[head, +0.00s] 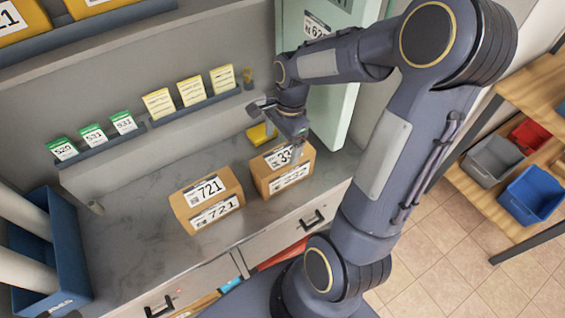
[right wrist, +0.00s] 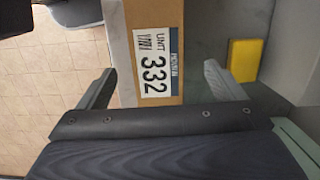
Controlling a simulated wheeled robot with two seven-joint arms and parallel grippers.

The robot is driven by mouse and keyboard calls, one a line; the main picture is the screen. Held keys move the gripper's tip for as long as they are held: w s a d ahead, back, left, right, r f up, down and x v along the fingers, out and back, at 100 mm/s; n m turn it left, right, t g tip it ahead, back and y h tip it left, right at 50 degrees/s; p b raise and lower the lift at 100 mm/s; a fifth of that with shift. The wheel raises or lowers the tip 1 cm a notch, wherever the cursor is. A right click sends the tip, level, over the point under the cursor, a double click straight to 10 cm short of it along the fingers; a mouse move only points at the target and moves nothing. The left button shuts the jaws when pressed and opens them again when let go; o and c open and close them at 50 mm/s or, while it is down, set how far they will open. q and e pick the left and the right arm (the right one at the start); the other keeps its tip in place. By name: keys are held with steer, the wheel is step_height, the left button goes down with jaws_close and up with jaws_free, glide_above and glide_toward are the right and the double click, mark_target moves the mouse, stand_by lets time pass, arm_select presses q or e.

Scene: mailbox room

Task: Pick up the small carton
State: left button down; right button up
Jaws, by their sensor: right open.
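A brown carton labelled 332 (head: 270,180) stands on the grey counter (head: 150,235), right of another brown carton labelled 721 (head: 207,200). My right gripper (head: 284,136) is open over the 332 carton and partly hides its top label. In the right wrist view, the 332 carton (right wrist: 150,85) lies between the two open fingers of the gripper (right wrist: 158,80), with a visible gap on the right side. Contact on the left side is hard to tell. My left gripper is not in view.
A yellow block (head: 261,134) lies behind the 332 carton; it also shows in the right wrist view (right wrist: 242,60). A blue bin (head: 60,250) with white rolls stands at the left. A ledge with labelled cards (head: 190,92) runs behind. An open pale-green door (head: 335,110) is close to my right arm.

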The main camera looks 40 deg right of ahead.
mark_target(283, 155)
steer(key=f+p, duration=0.1)
steer(key=f, duration=0.6)
steer(key=shift+s+f, duration=0.1)
steer(key=shift+s, duration=0.1)
steer(key=shift+a+f, duration=0.15)
steer(key=shift+f, duration=0.25)
steer(key=c, duration=1.3)
step_height(283, 155, up, 10)
steer(key=shift+r+b, duration=0.1)
steer(key=shift+b, duration=0.2)
